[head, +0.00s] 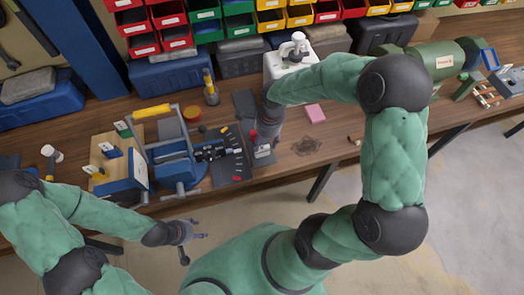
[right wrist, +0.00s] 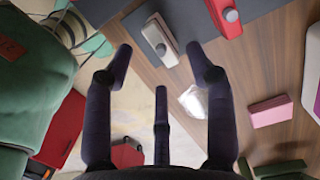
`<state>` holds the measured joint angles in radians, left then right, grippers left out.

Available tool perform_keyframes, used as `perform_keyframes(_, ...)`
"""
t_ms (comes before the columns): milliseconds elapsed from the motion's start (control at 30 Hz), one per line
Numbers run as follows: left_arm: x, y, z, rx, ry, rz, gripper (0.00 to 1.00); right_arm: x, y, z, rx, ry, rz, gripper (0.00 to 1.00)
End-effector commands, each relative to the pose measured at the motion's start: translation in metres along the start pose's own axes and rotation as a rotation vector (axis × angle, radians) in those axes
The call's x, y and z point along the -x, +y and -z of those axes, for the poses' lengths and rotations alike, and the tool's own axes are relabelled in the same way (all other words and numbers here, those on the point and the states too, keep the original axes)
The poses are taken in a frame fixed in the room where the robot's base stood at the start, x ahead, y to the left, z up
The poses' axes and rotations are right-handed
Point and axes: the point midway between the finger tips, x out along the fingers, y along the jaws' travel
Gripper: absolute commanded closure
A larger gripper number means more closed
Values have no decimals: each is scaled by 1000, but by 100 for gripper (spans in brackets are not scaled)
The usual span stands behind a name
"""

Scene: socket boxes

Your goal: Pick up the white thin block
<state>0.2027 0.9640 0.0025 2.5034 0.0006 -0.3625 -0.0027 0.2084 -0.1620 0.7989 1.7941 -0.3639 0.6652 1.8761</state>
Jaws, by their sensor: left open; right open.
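In the head view, the block (head: 263,151) shows just below my right gripper (head: 265,138). In the right wrist view, my right gripper (right wrist: 160,65) is open and empty. The block appears beyond its fingertips, between the two outer fingers; I cannot tell the exact gap. My left gripper (head: 195,247) is open and empty over the floor, in front of the table.
A red block (right wrist: 225,15) with a knob lies close to the white one. A pink block (head: 315,113) and a crumpled clear piece (right wrist: 193,99) lie to the right. A blue metal frame (head: 172,165) stands left. A white device (head: 285,66) stands behind.

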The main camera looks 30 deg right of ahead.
Motion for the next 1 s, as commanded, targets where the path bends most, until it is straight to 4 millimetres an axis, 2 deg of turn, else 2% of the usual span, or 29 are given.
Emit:
perform_keyframes(300, -12, -4, 1, 0, 1, 0, 46, -44, 4, -2, 0, 0, -4, 44)
perform_keyframes(567, -12, -4, 1, 0, 0, 0, 46, -48, 3, -2, 0, 0, 0, 44)
perform_keyframes(600, -12, -4, 1, 0, 0, 0, 46, -48, 3, -2, 0, 0, 0, 47)
perform_keyframes(800, -12, -4, 1, 0, 1, 0, 46, -47, 3, -2, 0, 0, -1, 100)
perform_keyframes(1000, -12, -4, 1, 0, 0, 0, 46, -47, 3, -2, 0, 0, 0, 100)
